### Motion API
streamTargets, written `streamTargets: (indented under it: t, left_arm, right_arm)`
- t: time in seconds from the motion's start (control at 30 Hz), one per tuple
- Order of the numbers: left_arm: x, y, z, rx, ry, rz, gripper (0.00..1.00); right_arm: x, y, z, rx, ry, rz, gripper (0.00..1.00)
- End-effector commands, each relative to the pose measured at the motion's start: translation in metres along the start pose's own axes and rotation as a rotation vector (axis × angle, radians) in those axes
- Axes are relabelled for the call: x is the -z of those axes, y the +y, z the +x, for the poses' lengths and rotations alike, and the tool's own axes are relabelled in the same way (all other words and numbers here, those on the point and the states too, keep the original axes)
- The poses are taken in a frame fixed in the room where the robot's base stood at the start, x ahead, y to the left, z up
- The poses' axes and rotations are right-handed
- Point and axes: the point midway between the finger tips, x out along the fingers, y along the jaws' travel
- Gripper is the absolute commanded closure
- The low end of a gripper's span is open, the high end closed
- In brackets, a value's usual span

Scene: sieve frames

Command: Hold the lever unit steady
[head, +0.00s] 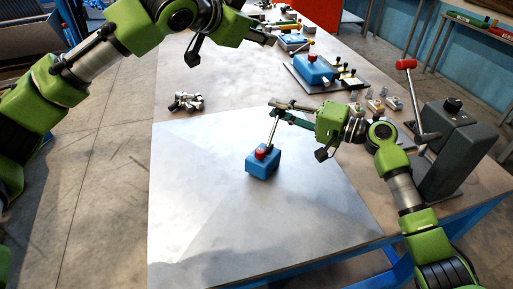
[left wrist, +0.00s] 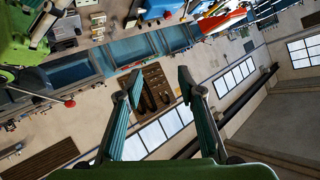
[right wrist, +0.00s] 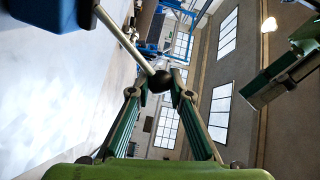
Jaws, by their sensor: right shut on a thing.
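The lever unit is a small blue box (head: 262,165) with a red part on top and a thin metal lever (head: 272,132) leaning up and slightly right. It stands on the bare steel table. My right gripper (head: 277,109) is shut on the dark ball knob (right wrist: 160,82) at the lever's tip, above the box. In the right wrist view the lever runs up-left from the knob to the blue box (right wrist: 48,12). My left gripper (head: 268,38) is raised over the table's far part, well away from the unit. In the left wrist view its fingers (left wrist: 157,84) are apart and empty.
A grey box (head: 450,150) with a red-knobbed lever stands at the right. Another blue unit (head: 313,69) sits on a plate farther back. Metal pieces (head: 187,102) lie at the left edge, small fittings (head: 375,106) behind my right arm. The near steel surface (head: 210,225) is clear.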

Motion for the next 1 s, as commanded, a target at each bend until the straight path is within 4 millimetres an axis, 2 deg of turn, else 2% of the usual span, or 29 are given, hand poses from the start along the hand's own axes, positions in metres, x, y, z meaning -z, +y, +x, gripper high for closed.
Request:
streamTargets:
  t: [0.03,0.1,0.2,0.33,0.5,0.67,1.0]
  left_arm:
    - [-0.024,0.016,-0.003,-0.054,-0.098,-0.050,0.65]
    - [-0.056,0.040,-0.012,-0.128,-0.235,-0.108,0.65]
    - [-0.093,0.070,-0.032,-0.224,-0.410,-0.163,0.65]
    - [-0.125,0.098,-0.059,-0.314,-0.578,-0.195,0.65]
    - [-0.144,0.114,-0.079,-0.370,-0.683,-0.205,0.65]
    - [-0.156,0.122,-0.071,-0.379,-0.701,-0.206,0.65]
    - [-0.194,0.149,-0.024,-0.378,-0.697,-0.207,0.65]
  right_arm:
    - [0.001,-0.001,0.000,0.001,0.001,0.000,1.00]
    - [0.001,-0.001,0.000,0.001,0.001,0.000,1.00]
    - [0.001,-0.001,0.000,0.001,0.001,0.000,1.00]
    - [0.001,-0.001,0.000,0.001,0.001,0.000,1.00]
    - [0.001,-0.001,0.000,0.001,0.001,0.000,1.00]
    - [0.000,-0.001,0.000,0.001,0.001,0.000,1.00]
    - [0.000,-0.001,0.000,0.002,0.001,0.000,1.00]
